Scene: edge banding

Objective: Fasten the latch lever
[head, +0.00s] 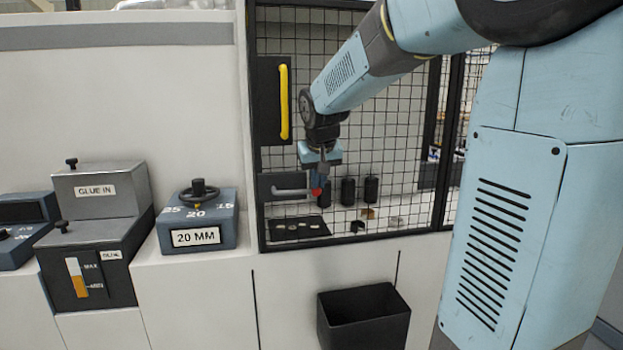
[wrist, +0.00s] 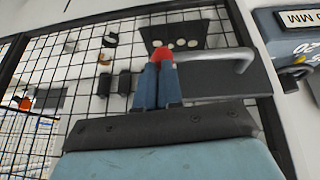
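The latch lever (head: 289,191) is a grey bent rod with a red knob on the mesh door. It lies roughly level in front of a dark plate (head: 268,185). In the wrist view the grey rod (wrist: 215,56) runs right from the red knob (wrist: 162,53). My gripper (head: 320,183) is at the knob end, pointing down in the head view. In the wrist view its blue fingers (wrist: 161,72) are close together, with the red knob at and between their tips. They look shut on it; the exact contact is partly hidden by the fingers.
A yellow handle (head: 284,102) stands on the door above the lever. A black bin (head: 363,318) is below the door. The 20 MM dial box (head: 197,222) and the GLUE IN unit (head: 97,190) stand at left. Dark cylinders (head: 359,190) show behind the mesh.

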